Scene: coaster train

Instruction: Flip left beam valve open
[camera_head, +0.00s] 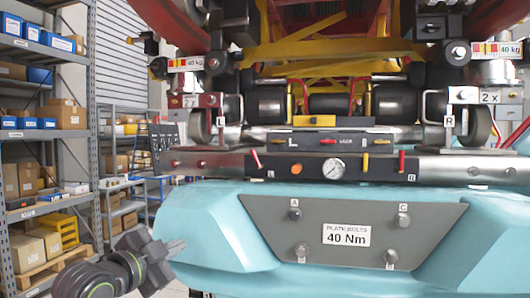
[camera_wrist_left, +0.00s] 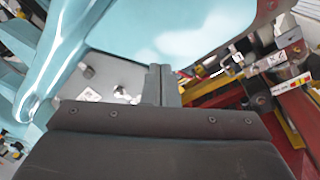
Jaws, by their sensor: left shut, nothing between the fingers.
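A steel beam (camera_head: 205,162) crosses the front of the coaster train. A black panel on it carries a round gauge (camera_head: 333,168). A small red lever (camera_head: 256,159) stands tilted near the panel's left end, and another red lever (camera_head: 402,162) stands near its right end. I cannot tell for certain which lever is the left beam valve. My left gripper (camera_head: 176,248) is low at the left, beside the turquoise nose and well below the beam. Its fingers are shut and empty; they also show in the left wrist view (camera_wrist_left: 160,85). My right gripper is not in view.
The turquoise nose (camera_head: 205,225) bulges out below the beam, with a grey bolt plate (camera_head: 265,215) on it. Yellow and red frame parts (camera_head: 310,50) crowd the space above. Shelves (camera_head: 85,120) with boxes stand at the left. Open floor lies between the shelves and train.

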